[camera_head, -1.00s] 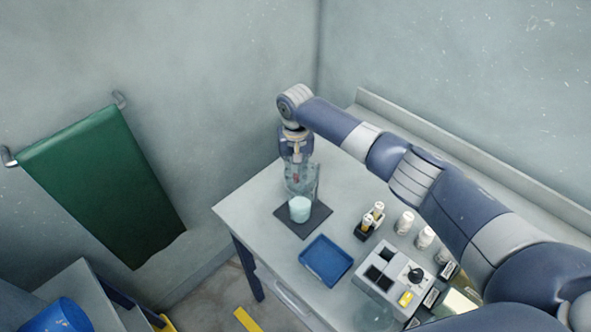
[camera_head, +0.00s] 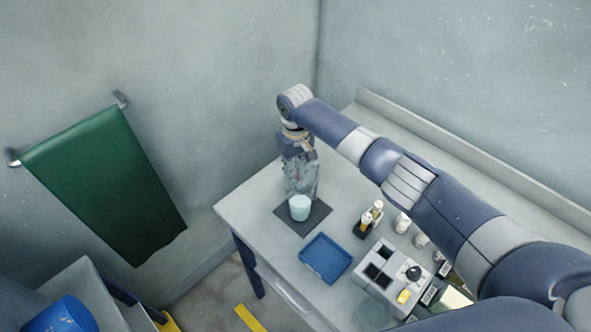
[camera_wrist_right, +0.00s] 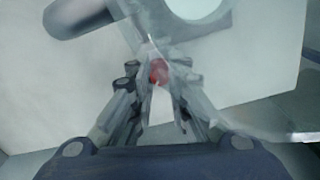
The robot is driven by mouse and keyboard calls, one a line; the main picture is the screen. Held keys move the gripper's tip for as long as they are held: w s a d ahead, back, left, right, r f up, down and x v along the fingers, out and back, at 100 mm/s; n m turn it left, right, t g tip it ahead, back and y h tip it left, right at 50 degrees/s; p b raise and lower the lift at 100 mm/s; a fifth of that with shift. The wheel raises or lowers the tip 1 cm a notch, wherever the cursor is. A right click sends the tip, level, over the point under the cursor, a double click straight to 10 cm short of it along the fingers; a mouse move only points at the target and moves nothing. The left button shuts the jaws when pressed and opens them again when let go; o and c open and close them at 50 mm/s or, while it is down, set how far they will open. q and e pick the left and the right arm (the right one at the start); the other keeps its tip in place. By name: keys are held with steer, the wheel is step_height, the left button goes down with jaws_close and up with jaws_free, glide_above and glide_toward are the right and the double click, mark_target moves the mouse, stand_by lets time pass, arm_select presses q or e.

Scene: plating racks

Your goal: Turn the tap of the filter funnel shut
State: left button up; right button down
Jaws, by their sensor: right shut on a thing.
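My right gripper (camera_head: 301,188) points down over the back left part of the table, just behind a pale blue beaker (camera_head: 300,208) on a dark mat (camera_head: 318,216). In the right wrist view its fingers (camera_wrist_right: 160,76) are shut on a small red piece, which looks like the tap (camera_wrist_right: 158,71) of the filter funnel. The funnel's clear body is hard to make out behind the fingers, and I cannot tell the tap's exact angle. My left gripper is in neither view.
A blue tray (camera_head: 326,259) lies in front of the mat. A rack of small bottles (camera_head: 369,218), white jars (camera_head: 403,222) and a grey device (camera_head: 393,277) stand to the right, under my right arm. A green cloth (camera_head: 105,185) hangs on the left wall.

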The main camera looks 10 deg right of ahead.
steer(key=c, duration=1.5)
jaws_free()
step_height(320, 180, up, 12)
steer(key=shift+r, duration=0.1)
steer(key=shift+a, duration=0.1)
